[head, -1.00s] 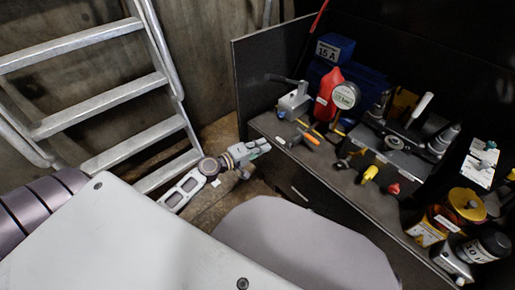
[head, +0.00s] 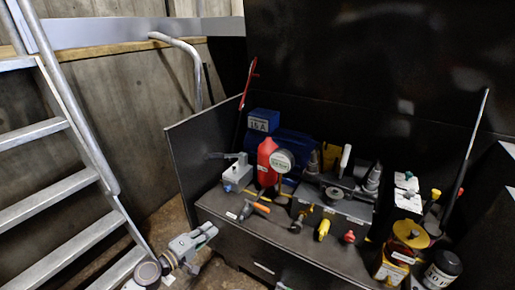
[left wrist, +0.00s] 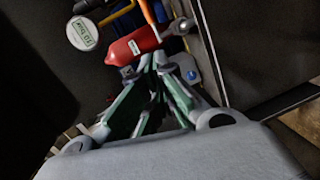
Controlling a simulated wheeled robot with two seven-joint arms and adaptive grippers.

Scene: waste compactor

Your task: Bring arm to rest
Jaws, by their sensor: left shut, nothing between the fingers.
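My left gripper (head: 204,235) is at the lower left of the head view, low in front of the black workbench's left end. It is shut and holds nothing. In the left wrist view its fingers (left wrist: 160,62) come together, with green inner faces, and the bench items show beyond them. Part of my left arm (head: 148,272) shows at the bottom edge. My right gripper is in neither view.
The bench shelf (head: 222,205) holds a grey switch box (head: 237,174), a red bottle (head: 266,160), a round gauge (head: 282,161), a vise-like device (head: 340,205) and a yellow-topped jar (head: 410,234). A metal ladder (head: 50,210) stands at left. Bare floor (head: 172,222) lies between.

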